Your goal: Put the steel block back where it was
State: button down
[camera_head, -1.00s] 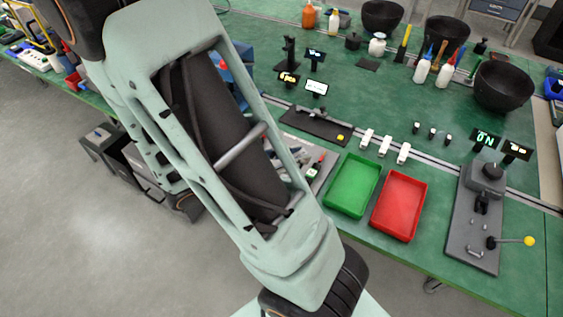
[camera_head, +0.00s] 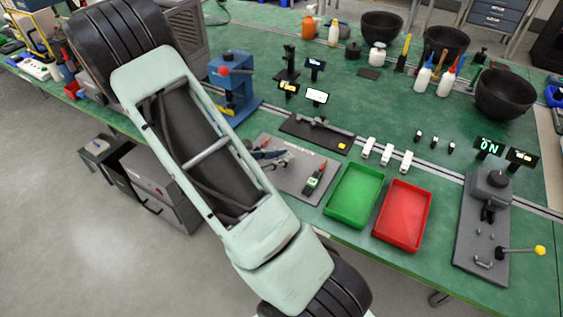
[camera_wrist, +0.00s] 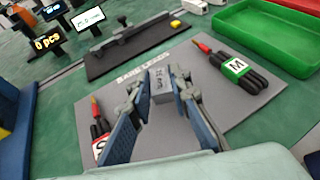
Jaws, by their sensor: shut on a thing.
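A small grey steel block (camera_wrist: 161,81) with dark lettering shows in the wrist view between the fingertips of my gripper (camera_wrist: 158,78). The jaws are shut on it. Behind and below it is a grey mat (camera_wrist: 205,122) with printed lettering along its far edge. I cannot tell whether the block touches the mat. In the head view the mat (camera_head: 292,188) lies left of the green tray, and my arm hides part of it. I cannot make out the block in the head view.
A lead bundle marked M (camera_wrist: 236,68) lies right of the block, and another marked S (camera_wrist: 99,135) lies left. The green tray (camera_head: 331,214) and red tray (camera_head: 381,231) stand to the right. A dark fixture (camera_head: 318,134) sits behind the mat. A blue press (camera_head: 232,84) stands back left.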

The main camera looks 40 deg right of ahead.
jog(key=shift+f, duration=0.9)
jog(key=shift+f, duration=0.1)
jog(key=c, duration=1.8)
grip_release()
jog(key=v, duration=1.2)
jog(key=shift+a, duration=0.1)
